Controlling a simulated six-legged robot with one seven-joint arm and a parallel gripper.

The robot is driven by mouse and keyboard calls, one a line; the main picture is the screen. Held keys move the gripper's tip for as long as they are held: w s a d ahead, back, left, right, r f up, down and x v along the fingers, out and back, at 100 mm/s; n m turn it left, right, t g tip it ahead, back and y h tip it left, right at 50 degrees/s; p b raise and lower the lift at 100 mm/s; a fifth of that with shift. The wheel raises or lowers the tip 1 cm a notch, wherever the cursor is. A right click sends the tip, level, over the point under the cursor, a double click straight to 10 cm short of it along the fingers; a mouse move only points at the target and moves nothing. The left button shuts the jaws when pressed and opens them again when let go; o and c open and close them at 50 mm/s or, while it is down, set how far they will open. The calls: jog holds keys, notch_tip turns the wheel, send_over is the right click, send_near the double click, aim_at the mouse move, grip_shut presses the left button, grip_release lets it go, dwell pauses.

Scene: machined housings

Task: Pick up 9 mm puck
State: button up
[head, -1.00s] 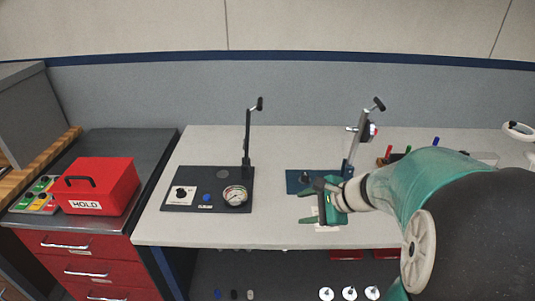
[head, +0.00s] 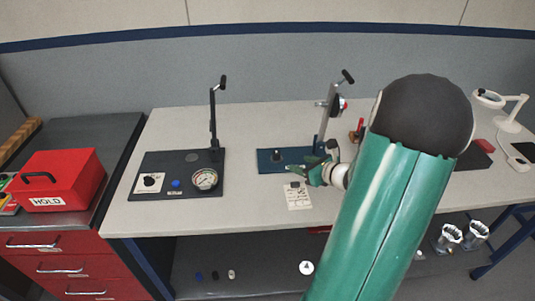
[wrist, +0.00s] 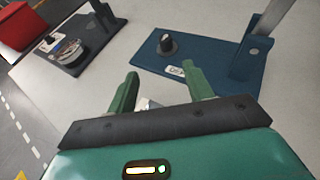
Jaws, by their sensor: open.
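I cannot tell which thing is the 9 mm puck; no size marking is readable. A white disc with a dark centre (head: 306,267) lies on the lower shelf, partly beside my arm. Small blue (head: 199,275), black (head: 215,275) and pale (head: 231,274) pieces stand on the same shelf further left. My gripper (head: 306,172) is above the bench top, in front of the blue fixture plate (head: 268,160). In the wrist view my gripper (wrist: 162,82) has its green fingers wide apart with nothing between them.
A black gauge fixture (head: 150,160) with an upright lever stands left on the bench. A printed card (head: 298,196) lies below my gripper. A red HOLD box (head: 62,180) sits on the cabinet. Two metal housings (head: 475,233) stand lower right. Bare bench lies near the front edge.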

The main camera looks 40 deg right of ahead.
jog(key=shift+w, duration=0.1)
send_near(278, 153)
jog(key=w+f, duration=0.1)
jog(key=w+a, duration=0.1)
jog(key=w, duration=0.1)
jog(key=shift+f, duration=0.4)
jog(key=x, duration=0.5)
jog(key=shift+w+d, duration=0.35)
jog(key=shift+w, duration=0.05)
jog(key=c, duration=1.1)
grip_shut()
jog(key=shift+r, duration=0.15)
